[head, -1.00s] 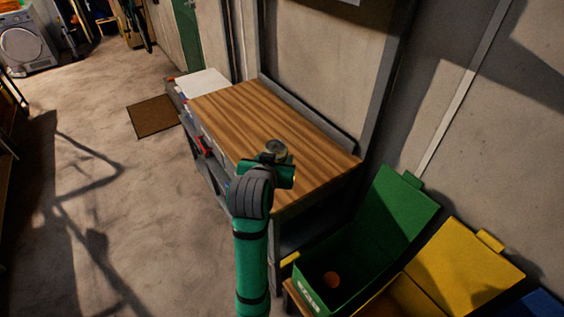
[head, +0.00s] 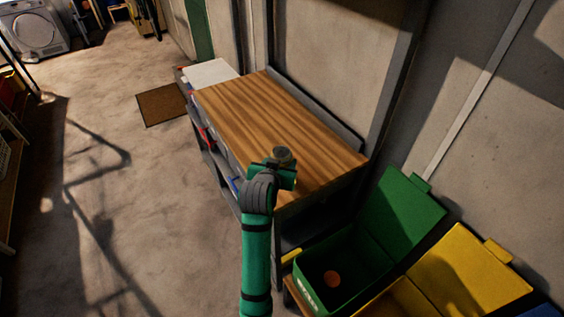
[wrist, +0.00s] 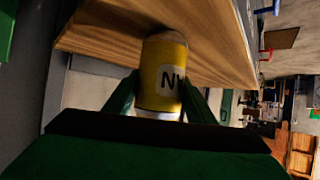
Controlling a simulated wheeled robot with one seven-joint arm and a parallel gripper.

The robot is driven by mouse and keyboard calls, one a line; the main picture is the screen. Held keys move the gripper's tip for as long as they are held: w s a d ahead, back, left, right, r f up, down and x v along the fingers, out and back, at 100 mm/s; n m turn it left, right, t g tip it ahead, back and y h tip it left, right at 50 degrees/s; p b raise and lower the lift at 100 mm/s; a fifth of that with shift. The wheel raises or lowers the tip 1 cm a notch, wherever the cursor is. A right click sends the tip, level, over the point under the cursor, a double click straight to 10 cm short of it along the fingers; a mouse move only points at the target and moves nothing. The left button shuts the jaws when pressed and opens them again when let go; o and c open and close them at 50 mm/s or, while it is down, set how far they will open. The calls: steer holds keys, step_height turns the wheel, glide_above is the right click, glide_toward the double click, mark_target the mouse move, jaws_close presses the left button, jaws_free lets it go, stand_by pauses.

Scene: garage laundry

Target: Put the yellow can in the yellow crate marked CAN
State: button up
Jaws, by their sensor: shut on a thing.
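My gripper (head: 279,170) is shut on the yellow can (wrist: 162,78). In the wrist view the can stands between the two green fingers, with part of a dark-lettered pale label showing. In the head view only the can's greyish top (head: 282,154) shows, seen over the wooden worktop; I cannot tell whether it touches the wood. The yellow crate (head: 404,299) is at the bottom right, its lid (head: 466,265) tilted open. Its front is cut off by the frame, so no marking shows. My gripper is up and left of it in the picture.
A green crate (head: 312,297) with an open lid stands left of the yellow one and holds a round orange thing (head: 332,278). A blue bin (head: 543,305) is partly in view at the right. The workbench (head: 250,110) lines the wall. Open floor (head: 100,200) lies left.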

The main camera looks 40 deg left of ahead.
steer(key=shift+s+a, duration=0.15)
steer(key=shift+s, duration=0.05)
steer(key=o, duration=1)
steer(key=shift+f, duration=0.1)
steer(key=shift+w+r, duration=0.1)
steer(key=shift+r, duration=0.1)
steer(key=v, duration=1.2)
steer(key=shift+f, duration=0.1)
